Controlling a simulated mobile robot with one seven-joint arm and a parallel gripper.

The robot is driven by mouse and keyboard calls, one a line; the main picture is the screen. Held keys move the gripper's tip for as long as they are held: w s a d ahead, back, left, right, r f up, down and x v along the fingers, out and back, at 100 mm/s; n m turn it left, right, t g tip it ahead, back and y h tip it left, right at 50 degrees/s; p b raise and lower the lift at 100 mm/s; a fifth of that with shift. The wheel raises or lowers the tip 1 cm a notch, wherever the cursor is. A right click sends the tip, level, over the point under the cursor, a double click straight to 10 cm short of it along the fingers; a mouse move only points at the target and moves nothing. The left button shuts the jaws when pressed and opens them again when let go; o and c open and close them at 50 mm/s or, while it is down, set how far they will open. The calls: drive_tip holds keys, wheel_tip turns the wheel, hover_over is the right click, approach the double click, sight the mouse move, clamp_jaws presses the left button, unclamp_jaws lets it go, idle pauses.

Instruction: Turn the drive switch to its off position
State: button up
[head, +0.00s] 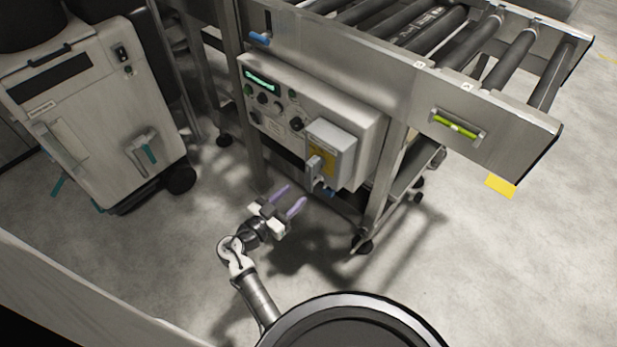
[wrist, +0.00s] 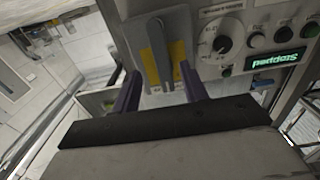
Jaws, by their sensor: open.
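A grey switch box (head: 338,138) with a yellow plate (head: 322,150) sits on the lower right of the control panel. A grey lever handle (head: 313,168) is on its front; this looks like the drive switch, though I cannot read its label. In the wrist view the lever (wrist: 160,54) lies over the yellow plate (wrist: 178,60). My gripper (head: 291,197), with purple fingers, is open and empty, below and left of the box. In the wrist view its fingers (wrist: 158,77) appear on either side of the lever, apart from it.
A wheeled cabinet (head: 95,110) stands left. The floor before the panel is clear.

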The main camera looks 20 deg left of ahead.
sight(308, 182)
drive_tip(key=p+x, duration=0.1)
drive_tip(key=x, duration=0.6)
drive_tip(key=shift+w+d+p, duration=0.1)
drive_tip(key=shift+w+p, duration=0.2)
drive_tip(key=shift+w, duration=0.1)
drive_tip(key=shift+c, duration=0.3)
clamp_jaws()
